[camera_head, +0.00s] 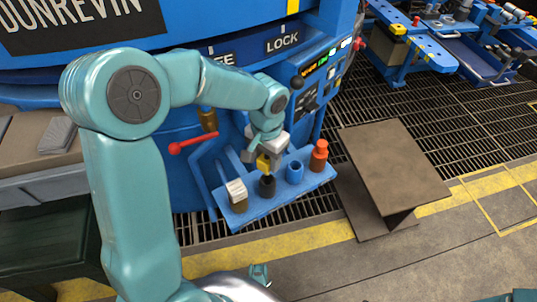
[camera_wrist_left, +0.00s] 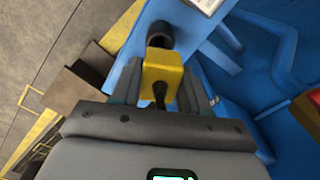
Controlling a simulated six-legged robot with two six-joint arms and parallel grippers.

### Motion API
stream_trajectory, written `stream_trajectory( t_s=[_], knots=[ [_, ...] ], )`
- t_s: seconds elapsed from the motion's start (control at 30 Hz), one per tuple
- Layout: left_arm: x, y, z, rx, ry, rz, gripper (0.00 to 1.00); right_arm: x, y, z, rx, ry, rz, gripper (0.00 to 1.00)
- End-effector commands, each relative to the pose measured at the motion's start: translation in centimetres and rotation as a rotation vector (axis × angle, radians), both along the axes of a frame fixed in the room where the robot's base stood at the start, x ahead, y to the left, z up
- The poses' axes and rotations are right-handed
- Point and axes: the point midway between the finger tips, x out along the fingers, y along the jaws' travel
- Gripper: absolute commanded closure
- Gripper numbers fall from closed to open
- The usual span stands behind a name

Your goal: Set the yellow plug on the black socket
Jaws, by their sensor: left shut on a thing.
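The yellow plug (camera_head: 263,162) is in my left gripper (camera_head: 264,156), whose fingers are shut on it. In the left wrist view the plug (camera_wrist_left: 161,75) sits between the two fingers with a dark cable stub toward the wrist. The black socket (camera_head: 267,185) stands on the blue shelf, just below the plug in the head view. In the wrist view the socket (camera_wrist_left: 160,33) lies just beyond the plug's far end. I cannot tell whether they touch.
The blue shelf (camera_head: 249,213) also carries a white-topped block (camera_head: 237,193) left of the black socket, and a blue socket (camera_head: 295,171) and a red-orange plug (camera_head: 319,155) right of it. A red-handled lever (camera_head: 190,145) sticks out at the left. A brown plate stand (camera_head: 395,165) is at the right.

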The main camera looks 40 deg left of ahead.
Motion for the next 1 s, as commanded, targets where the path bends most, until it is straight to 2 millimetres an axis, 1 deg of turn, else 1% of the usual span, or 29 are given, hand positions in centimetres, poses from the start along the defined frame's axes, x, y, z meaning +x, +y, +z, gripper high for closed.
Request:
stream_trajectory(
  t_s=[0.17,0.5,0.6,1.0],
  knots=[
    [0.2,0.0,-1.2,0.0,0.0,-0.002,0.87,0.1,-0.1,-1.0,0.0,-0.002,-0.003,0.57],
    [0.0,-0.1,-5.0,0.0,0.001,0.0,0.87,0.6,-0.6,-4.0,-0.004,-0.01,-0.023,0.57],
    [0.0,-0.2,-5.6,0.0,0.001,0.001,0.87,0.8,-0.7,-4.4,-0.005,-0.013,-0.029,0.57],
    [0.0,-0.2,-5.6,0.0,0.0,0.002,0.87,0.8,-0.7,-4.4,-0.006,-0.014,-0.031,0.57]
  ],
)
